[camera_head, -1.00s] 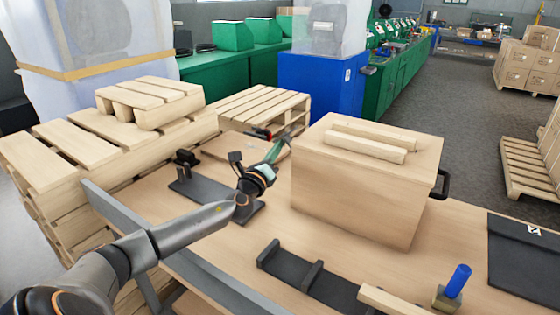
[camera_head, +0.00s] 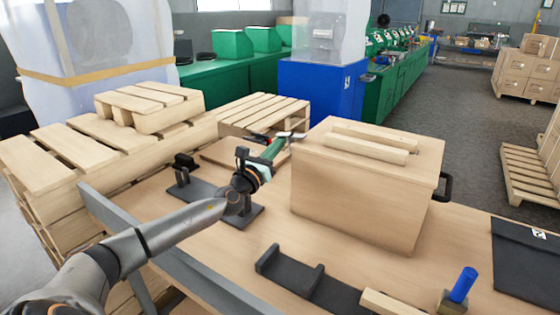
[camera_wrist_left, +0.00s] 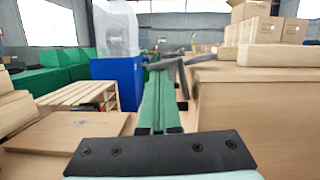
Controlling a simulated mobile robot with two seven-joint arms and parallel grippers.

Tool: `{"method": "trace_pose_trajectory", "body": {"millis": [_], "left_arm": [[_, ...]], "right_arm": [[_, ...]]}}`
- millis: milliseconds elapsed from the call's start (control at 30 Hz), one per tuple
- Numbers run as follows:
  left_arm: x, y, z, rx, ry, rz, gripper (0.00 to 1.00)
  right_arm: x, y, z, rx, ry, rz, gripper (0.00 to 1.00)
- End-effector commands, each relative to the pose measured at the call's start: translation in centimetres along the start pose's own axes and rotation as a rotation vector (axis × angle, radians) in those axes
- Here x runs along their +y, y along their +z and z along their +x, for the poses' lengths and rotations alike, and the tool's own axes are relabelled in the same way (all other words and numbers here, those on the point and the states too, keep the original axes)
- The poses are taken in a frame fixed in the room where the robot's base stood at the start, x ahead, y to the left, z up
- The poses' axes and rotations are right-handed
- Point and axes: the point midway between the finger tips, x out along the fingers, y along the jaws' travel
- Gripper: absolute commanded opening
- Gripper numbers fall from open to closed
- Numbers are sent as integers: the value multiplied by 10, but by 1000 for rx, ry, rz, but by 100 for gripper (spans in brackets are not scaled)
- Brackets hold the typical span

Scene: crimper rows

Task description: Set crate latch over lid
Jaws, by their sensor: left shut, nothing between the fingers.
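The wooden crate (camera_head: 355,195) stands upright on the workbench, with its lid (camera_head: 385,145) on top carrying two wooden battens. My left gripper (camera_head: 277,147), with green fingers, is shut and empty beside the crate's upper left edge. It also shows in the left wrist view (camera_wrist_left: 158,95), pointing forward. A grey metal piece (camera_wrist_left: 170,64), which looks like the latch, stands at the fingertips by the crate's edge. Its lighter bar also shows in the head view (camera_head: 291,135). I cannot tell whether the fingers touch it. My right gripper is not in view.
A black handle (camera_head: 446,186) sticks out of the crate's right side. Pallets (camera_head: 75,160) stand behind and to the left. A black folder-like item (camera_head: 525,260) lies at right.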

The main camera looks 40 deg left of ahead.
Motion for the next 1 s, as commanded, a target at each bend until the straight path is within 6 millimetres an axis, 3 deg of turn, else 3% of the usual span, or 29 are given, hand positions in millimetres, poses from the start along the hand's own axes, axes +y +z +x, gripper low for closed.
{"method": "trace_pose_trajectory", "body": {"millis": [267, 700, 1000], "left_arm": [[1, 0, -7, 1, 2, -2, 0], [0, -2, -59, 4, 0, 2, 0], [0, 0, -74, 1, 0, 0, 0]], "right_arm": [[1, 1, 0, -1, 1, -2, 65], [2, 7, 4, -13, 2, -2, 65], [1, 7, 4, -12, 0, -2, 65]]}}
